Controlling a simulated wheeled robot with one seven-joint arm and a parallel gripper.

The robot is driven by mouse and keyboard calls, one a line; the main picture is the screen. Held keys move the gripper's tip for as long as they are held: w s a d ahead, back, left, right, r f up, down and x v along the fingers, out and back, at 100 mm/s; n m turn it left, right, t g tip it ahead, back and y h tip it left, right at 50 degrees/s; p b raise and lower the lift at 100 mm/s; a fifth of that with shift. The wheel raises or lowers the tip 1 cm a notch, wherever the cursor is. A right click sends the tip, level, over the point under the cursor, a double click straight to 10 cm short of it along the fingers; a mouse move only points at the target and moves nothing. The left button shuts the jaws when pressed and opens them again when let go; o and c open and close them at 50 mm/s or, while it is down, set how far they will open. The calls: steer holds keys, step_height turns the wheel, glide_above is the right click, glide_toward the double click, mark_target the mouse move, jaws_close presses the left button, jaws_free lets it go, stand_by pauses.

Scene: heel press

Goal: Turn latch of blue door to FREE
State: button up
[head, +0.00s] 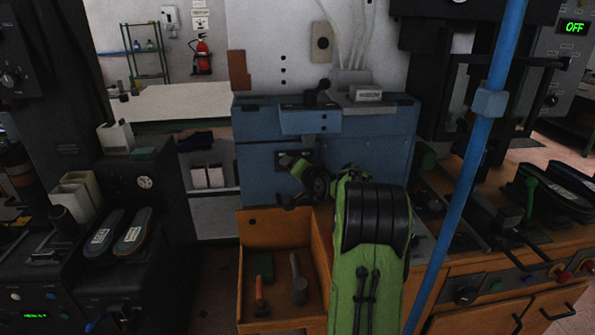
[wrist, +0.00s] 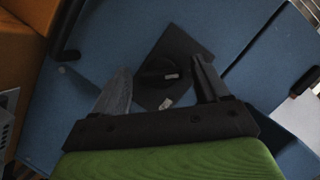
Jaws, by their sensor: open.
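The blue door (wrist: 110,45) fills most of the wrist view; in the head view it is the blue front (head: 256,165) of the cabinet. Its latch (wrist: 158,72) is a dark round knob with a small pale mark, set on a dark square plate (wrist: 185,42). A small pale label (wrist: 166,103) lies below the knob; I cannot read it. My gripper (wrist: 161,64) is open, its two fingers on either side of the knob in the picture; contact cannot be told. In the head view my gripper (head: 292,162) is before the latch, hiding most of it.
An orange open-topped box (head: 253,228) with hand tools stands below the cabinet. A blue pole (head: 470,160) rises at the right, near my arm. A dark handle (wrist: 66,35) sticks out at the upper left of the wrist view. Dark machines flank both sides.

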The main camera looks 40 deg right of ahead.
steer(key=v, duration=1.5)
steer(key=shift+s+a, duration=0.15)
steer(key=shift+s, duration=0.2)
steer(key=s+a+r+n+g+y+p, duration=0.15)
steer(key=a+n+p, duration=0.25)
steer(key=a, duration=0.8)
steer(key=s+a+r+n+g+y+p, duration=0.1)
steer(key=a+r+n+g+y+p, duration=0.25)
steer(key=a, duration=0.75)
steer(key=s+a+n+g+p, duration=0.1)
steer(key=s+a, duration=0.3)
steer(key=s, duration=0.4)
steer(key=s+a+n+g+p, duration=0.2)
steer(key=s+a+n, duration=0.2)
steer(key=s, duration=0.4)
steer(key=shift+s+p, duration=0.25)
steer(key=shift+p, duration=0.15)
steer(key=shift+n, duration=0.25)
